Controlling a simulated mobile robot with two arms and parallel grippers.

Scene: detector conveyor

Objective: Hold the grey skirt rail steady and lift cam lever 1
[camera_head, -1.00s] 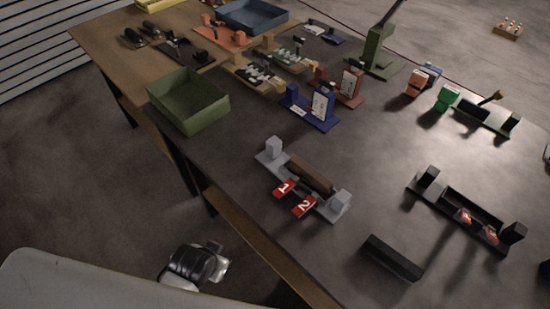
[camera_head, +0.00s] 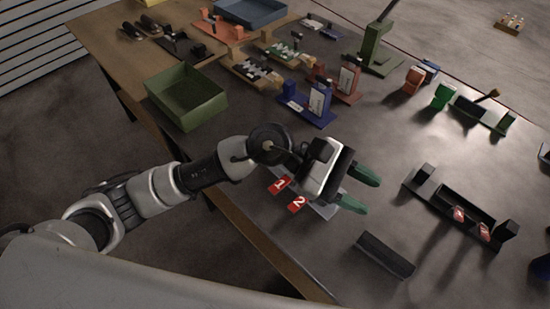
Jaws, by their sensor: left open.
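The grey skirt rail fixture lies on the dark table, mostly hidden under my left gripper; a bit of its grey base (camera_head: 325,210) shows. Red cam lever 1 (camera_head: 279,185) and red cam lever 2 (camera_head: 298,204) stick out at its near side, below the gripper's body. My left gripper (camera_head: 361,192) is open, its two green fingers apart and pointing right, over the fixture's right part. I cannot tell whether it touches the fixture. The brown roller and end blocks are hidden. My right gripper is not in view.
A black fixture (camera_head: 428,187) with two red tags stands at the right, and a black bar (camera_head: 385,255) lies at the front. A green tray (camera_head: 188,97) and a blue stand (camera_head: 306,112) are farther back. Table is clear between the fixtures.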

